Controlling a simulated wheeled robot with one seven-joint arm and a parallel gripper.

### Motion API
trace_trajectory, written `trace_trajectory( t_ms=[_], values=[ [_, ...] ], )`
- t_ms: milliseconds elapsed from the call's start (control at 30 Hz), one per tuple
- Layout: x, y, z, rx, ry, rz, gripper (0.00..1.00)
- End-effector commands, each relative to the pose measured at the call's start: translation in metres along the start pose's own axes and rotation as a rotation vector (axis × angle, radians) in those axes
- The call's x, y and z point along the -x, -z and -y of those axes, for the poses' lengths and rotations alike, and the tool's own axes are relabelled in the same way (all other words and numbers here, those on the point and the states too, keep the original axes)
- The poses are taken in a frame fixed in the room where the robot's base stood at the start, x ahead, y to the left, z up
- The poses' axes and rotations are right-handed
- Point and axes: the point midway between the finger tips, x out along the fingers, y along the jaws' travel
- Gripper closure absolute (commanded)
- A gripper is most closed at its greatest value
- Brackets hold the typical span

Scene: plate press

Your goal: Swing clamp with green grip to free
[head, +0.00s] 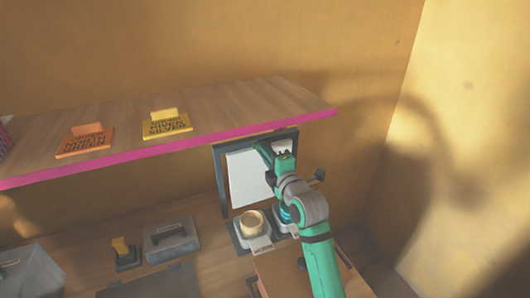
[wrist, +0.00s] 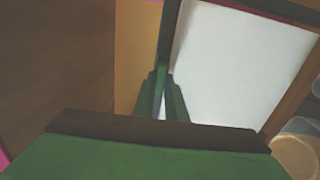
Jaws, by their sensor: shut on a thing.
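My gripper (head: 270,153) is at the upper part of a dark frame (head: 220,180) that holds a white panel (head: 245,180). In the wrist view, the green fingers (wrist: 164,100) are shut at the dark frame edge (wrist: 170,40), beside the white panel (wrist: 235,65). They are closed on what appears to be the clamp with the green grip. The fingers cover most of it, and its green is hard to tell from theirs. A dark knob (head: 319,175) shows to the right of the gripper.
A wooden shelf with a pink edge (head: 200,140) carries an orange plate (head: 85,141) and a yellow plate (head: 167,124), left of the gripper. Below stand a round tan-topped piece (head: 252,222), a grey box (head: 170,242) and a yellow-handled stamp (head: 124,252). The right wall is close.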

Motion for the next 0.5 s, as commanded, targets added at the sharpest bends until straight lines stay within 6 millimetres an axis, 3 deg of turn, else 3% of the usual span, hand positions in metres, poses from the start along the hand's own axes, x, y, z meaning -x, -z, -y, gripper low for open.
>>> trace_trajectory(
  t_ms=[200,233,300,500],
  values=[
    [-0.0003,0.0016,0.0024,-0.001,0.005,-0.003,1.0],
    [-0.0003,0.0017,0.0025,-0.001,0.005,-0.003,0.84],
    [-0.0003,0.0016,0.0023,-0.001,0.005,-0.003,0.7],
    [-0.0002,0.0008,0.0013,-0.001,0.003,-0.001,0.7]
  ],
)
